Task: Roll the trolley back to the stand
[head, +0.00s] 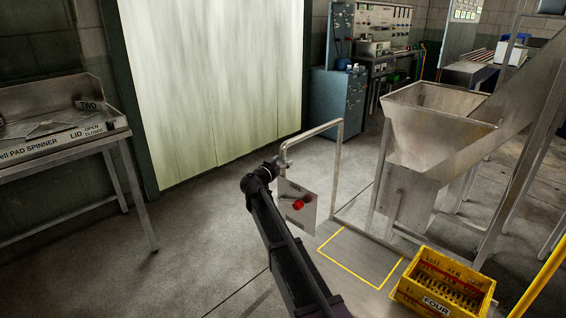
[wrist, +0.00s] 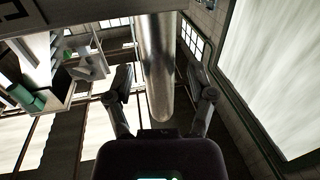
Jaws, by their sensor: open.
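A metal tube handle (head: 341,150) rises in front of the steel hopper and bends over to the left. It looks like the trolley's push handle. A grey plate (head: 310,212) with a red knob (head: 298,205) is below its left end. My gripper (head: 278,164) is at that left end, partly hidden by my arm. In the wrist view, my open gripper (wrist: 161,104) has one finger on each side of a metal bar (wrist: 159,60). Gaps show beside the bar; contact is unclear. The trolley's wheels and the stand cannot be made out with certainty.
A steel hopper (head: 430,150) stands behind the handle. A yellow crate marked FOUR (head: 436,306) is at lower right, beside a yellow outlined square (head: 345,268). A pad spinner bench (head: 60,145) is at left. Floor between bench and handle is clear.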

